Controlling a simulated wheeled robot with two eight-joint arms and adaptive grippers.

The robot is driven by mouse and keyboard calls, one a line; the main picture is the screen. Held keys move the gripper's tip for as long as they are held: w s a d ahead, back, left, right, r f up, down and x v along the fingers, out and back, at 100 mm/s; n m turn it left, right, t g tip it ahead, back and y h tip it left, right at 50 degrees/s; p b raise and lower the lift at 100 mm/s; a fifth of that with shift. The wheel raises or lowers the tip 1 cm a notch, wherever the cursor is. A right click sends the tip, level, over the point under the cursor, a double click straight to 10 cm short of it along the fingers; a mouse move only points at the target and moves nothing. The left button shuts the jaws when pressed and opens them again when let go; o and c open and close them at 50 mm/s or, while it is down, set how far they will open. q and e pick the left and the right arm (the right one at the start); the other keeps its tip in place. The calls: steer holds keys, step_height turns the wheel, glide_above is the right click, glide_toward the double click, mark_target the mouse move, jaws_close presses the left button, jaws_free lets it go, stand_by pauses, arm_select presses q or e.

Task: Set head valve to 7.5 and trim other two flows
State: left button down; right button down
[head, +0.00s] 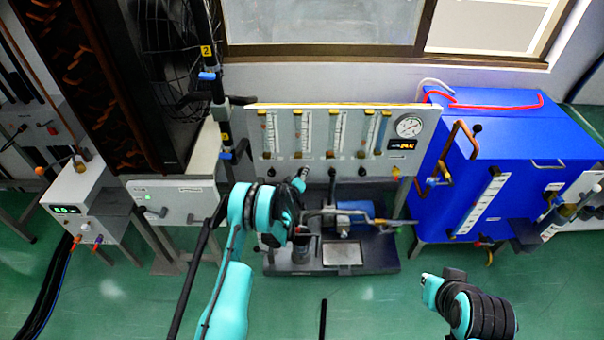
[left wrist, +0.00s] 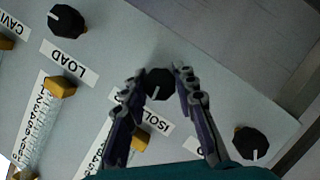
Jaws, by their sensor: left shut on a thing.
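The flow panel (head: 348,120) stands behind the bench in the head view, with several vertical flow tubes and a row of dark knobs below. My left gripper (head: 299,184) is at the panel's lower edge, left of its middle. In the left wrist view my left gripper (left wrist: 160,90) has its fingers on either side of a black knob (left wrist: 158,84), shut on it, beside a label starting "ISOL". The LOAD knob (left wrist: 67,20) and another black knob (left wrist: 250,143) are free on either side. My right arm's end (head: 435,290) is low at right; its fingers cannot be made out.
A round gauge (head: 410,127) and an orange digital display (head: 402,144) are at the panel's right. A blue cabinet (head: 500,150) stands to the right, with pipes and a white scale. A pump unit (head: 345,245) sits on the floor below the panel. Green floor is open in front.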

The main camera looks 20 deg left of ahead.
stand_by(0.3)
arm_select(q)
steer(key=c, duration=1.2)
jaws_free()
